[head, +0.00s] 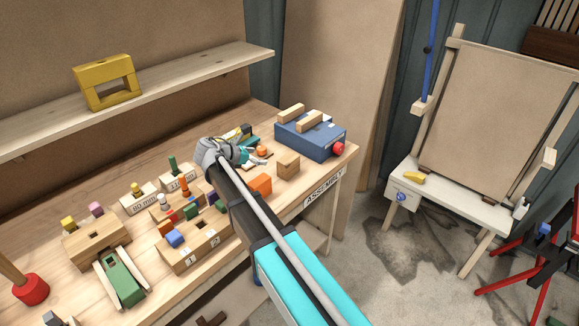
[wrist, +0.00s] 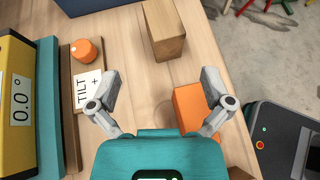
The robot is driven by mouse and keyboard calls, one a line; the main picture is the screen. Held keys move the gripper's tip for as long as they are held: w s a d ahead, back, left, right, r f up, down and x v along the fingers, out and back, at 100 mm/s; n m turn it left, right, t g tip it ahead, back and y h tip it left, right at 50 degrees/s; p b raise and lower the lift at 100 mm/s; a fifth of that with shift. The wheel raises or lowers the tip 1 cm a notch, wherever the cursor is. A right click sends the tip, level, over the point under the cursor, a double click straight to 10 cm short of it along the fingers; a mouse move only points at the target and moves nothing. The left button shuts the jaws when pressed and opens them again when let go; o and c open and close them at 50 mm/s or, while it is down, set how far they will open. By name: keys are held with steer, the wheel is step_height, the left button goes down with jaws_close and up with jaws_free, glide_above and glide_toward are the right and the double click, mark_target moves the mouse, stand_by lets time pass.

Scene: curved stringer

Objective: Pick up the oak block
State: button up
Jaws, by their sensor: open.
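The oak block (head: 288,166) is a plain light-brown wooden block standing on the workbench near its right front edge. In the wrist view the block (wrist: 165,32) is at the top middle, beyond my fingertips and apart from them. In the head view my gripper (head: 257,160) is low over the bench, left of the oak block.
An orange block (wrist: 189,108) lies close beside my right finger; it also shows in the head view (head: 260,184). A panel marked TILT (wrist: 90,92) with an orange knob (wrist: 84,51) is left. A blue box (head: 310,138) stands behind the oak block.

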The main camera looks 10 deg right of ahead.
steer(key=b, duration=0.4)
glide_toward(288, 157)
steer(key=x, duration=0.4)
steer(key=shift+a+f, duration=0.15)
steer(key=shift+f, duration=0.2)
steer(key=shift+w+d+f, duration=0.1)
steer(key=shift+d, duration=0.3)
steer(key=shift+d, duration=0.1)
steer(key=shift+b+x, duration=1.2)
steer(key=shift+x, duration=1.35)
steer(key=c, duration=1.2)
steer(key=shift+r, duration=0.25)
steer(key=shift+c, duration=0.2)
